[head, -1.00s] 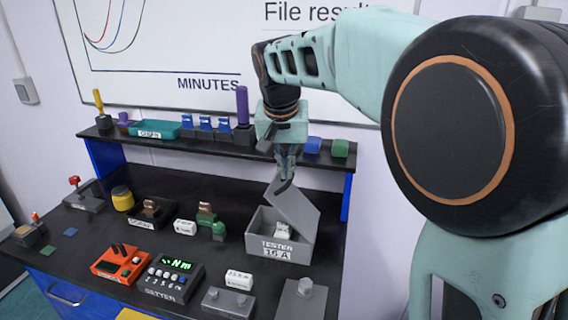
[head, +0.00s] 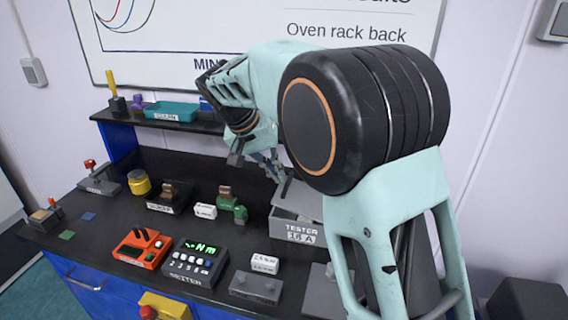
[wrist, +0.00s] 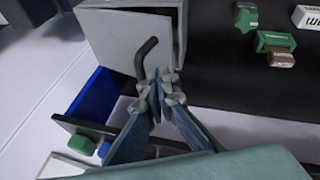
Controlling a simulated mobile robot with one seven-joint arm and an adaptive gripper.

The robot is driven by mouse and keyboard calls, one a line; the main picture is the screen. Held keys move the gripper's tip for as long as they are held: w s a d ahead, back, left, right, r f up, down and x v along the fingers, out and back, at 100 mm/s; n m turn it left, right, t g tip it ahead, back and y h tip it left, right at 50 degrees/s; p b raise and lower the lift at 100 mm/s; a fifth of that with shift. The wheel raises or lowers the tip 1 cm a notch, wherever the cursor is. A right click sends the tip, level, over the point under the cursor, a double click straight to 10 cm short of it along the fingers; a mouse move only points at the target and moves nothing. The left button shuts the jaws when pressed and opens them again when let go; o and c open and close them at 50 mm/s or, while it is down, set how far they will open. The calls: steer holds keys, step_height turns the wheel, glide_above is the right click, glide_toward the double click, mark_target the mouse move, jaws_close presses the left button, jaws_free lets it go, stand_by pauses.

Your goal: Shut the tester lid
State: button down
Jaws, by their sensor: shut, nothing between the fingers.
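The tester (head: 300,233) is a grey box with a front label, on the right of the bench in the head view. Its grey lid (head: 304,199) still looks tilted up, partly hidden by my arm; its exact angle is unclear. In the wrist view, the pale lid (wrist: 112,38) carries a dark bent handle (wrist: 147,50). My gripper (wrist: 167,76) is shut and empty, its fingertips close beside the handle's lower end; I cannot tell if they touch. In the head view, my gripper (head: 277,172) is by the lid's upper edge, partly hidden by the arm.
Left of the tester are a green block (head: 240,214), a white labelled block (head: 205,211) and a keypad unit with a green display (head: 194,262). A grey block (head: 256,287) lies in front. A raised shelf (head: 165,125) runs along the back.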

steer(key=shift+a+f+h, duration=0.3)
steer(key=shift+f, duration=0.25)
steer(key=shift+w+a+f, duration=0.1)
steer(key=shift+a+f, duration=0.1)
steer(key=shift+f, duration=0.3)
steer(key=shift+w+a+f, duration=0.1)
steer(key=shift+a+f, duration=0.1)
steer(key=shift+f, duration=0.25)
stand_by(0.7)
